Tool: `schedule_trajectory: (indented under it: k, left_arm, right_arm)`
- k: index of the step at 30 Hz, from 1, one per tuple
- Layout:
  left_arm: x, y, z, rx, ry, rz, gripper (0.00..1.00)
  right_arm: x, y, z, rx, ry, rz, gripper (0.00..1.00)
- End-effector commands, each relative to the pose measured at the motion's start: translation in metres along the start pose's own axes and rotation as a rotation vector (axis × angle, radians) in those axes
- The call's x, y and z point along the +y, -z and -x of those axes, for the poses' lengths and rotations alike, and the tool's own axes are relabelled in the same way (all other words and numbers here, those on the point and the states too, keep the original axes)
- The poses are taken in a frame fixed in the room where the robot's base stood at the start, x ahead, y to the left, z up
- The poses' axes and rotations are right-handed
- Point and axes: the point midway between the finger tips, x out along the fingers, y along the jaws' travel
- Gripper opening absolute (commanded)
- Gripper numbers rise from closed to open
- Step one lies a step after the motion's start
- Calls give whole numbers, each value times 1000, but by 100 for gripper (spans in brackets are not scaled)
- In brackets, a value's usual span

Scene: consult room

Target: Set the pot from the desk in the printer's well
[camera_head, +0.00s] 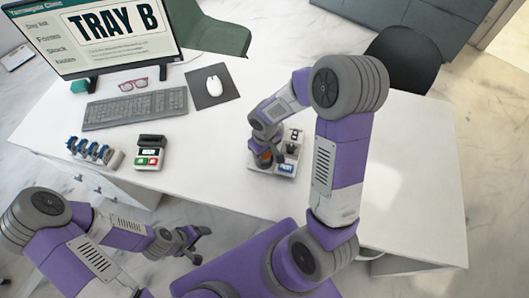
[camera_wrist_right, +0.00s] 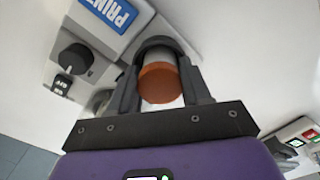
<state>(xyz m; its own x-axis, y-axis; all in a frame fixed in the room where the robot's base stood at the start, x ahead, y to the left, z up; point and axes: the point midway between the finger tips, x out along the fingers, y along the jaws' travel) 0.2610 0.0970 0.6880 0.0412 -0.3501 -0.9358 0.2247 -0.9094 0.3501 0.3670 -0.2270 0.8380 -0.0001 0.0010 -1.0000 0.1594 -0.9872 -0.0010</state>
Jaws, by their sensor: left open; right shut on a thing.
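The pot (camera_wrist_right: 160,82) is a small cylinder with an orange end and a grey side, held between the fingers of my right gripper (camera_wrist_right: 160,92) in the right wrist view. In the head view my right gripper (camera_head: 267,150) is over the white printer (camera_head: 286,168), and a bit of orange shows at its fingers. The printer (camera_wrist_right: 92,42) has a blue PRINT label and a black knob in the wrist view. Its well cannot be made out clearly; whether the pot touches the printer cannot be told. My left gripper (camera_head: 193,238) is open and empty, in front of the desk.
On the white desk (camera_head: 215,140) are a keyboard (camera_head: 136,108), a mouse pad (camera_head: 212,90), pink glasses (camera_head: 133,84), a monitor (camera_head: 105,35) reading TRAY B, a blue-ringed rack (camera_head: 95,151) and a device with red and green parts (camera_head: 150,152). The desk's right end is clear.

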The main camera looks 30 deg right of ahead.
Motion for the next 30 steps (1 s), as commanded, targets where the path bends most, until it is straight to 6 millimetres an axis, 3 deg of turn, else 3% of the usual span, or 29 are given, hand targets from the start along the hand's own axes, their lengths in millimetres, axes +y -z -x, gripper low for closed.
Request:
schedule_trajectory:
  k: [5,6,11,17,20,30]
  left_arm:
    - [0,0,0,0,0,0,78]
    - [0,0,0,0,0,0,78]
    - [0,0,0,0,0,0,78]
    - [0,0,0,0,0,0,78]
    - [0,0,0,0,0,0,78]
    - [1,0,2,0,0,0,78]
  right_arm:
    - [0,0,0,0,0,0,19]
    - [0,0,0,0,0,0,54]
    - [0,0,0,0,0,0,78]
    - [0,0,0,0,0,0,78]
    - [0,0,0,0,0,0,90]
    - [0,0,2,0,0,0,90]
